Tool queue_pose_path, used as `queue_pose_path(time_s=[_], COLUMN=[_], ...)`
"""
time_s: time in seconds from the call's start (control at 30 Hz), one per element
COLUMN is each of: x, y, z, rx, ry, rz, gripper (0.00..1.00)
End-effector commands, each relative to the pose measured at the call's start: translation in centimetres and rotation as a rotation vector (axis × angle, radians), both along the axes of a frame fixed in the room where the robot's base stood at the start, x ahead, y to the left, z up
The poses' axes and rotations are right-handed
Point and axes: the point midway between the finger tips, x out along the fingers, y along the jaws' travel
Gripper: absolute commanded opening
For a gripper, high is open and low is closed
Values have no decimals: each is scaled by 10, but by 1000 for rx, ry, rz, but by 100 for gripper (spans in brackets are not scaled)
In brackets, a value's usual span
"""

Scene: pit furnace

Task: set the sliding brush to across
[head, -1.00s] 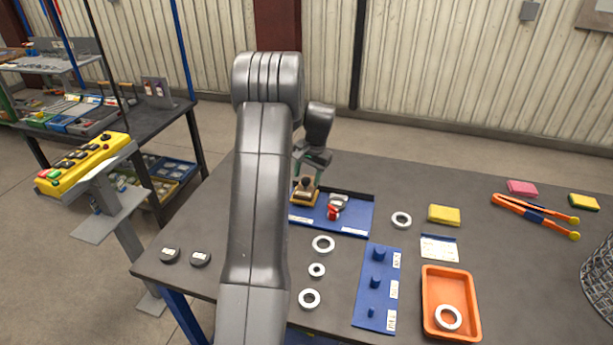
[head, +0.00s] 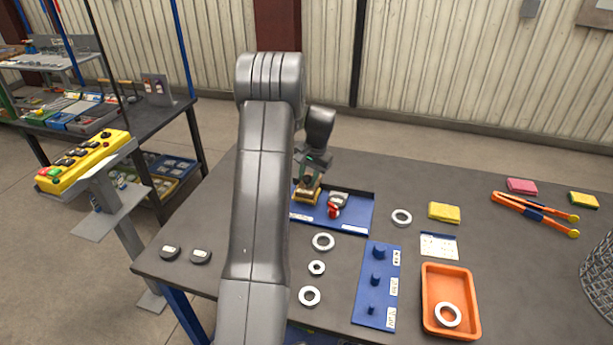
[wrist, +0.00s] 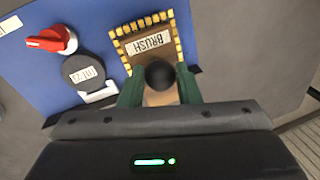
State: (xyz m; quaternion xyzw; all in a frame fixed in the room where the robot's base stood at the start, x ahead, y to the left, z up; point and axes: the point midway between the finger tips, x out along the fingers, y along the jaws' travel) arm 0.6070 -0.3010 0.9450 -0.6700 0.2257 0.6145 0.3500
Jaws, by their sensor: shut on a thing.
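The sliding brush, a wooden block with yellow bristle edges and a "BRUSH" label, shows in the wrist view (wrist: 150,40) on a blue panel (wrist: 60,75). In the head view the brush (head: 306,195) sits at the panel's left end. My gripper (wrist: 160,85) is shut on the brush's dark round knob (wrist: 160,74), with a green finger on each side. In the head view my gripper (head: 310,178) comes down on the brush from above, and my arm hides part of the panel's left side.
A red switch (head: 334,211) and a dark round dial (wrist: 84,72) stand beside the brush on the panel. White rings (head: 323,242), a blue peg board (head: 376,285) and an orange tray (head: 450,285) lie nearer. An orange tong-like tool (head: 530,210) lies at right.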

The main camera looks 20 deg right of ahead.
Motion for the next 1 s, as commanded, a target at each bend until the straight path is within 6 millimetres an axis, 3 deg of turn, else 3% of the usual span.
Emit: queue_pose_path(time_s=[0.6,0.8,1.0], x=[-78,-88,-90], y=[-104,-118,-120], z=[0,1,1], rx=[-2,-1,-2], ry=[0,0,0], rz=[-4,-1,1], gripper=[0,0,0])
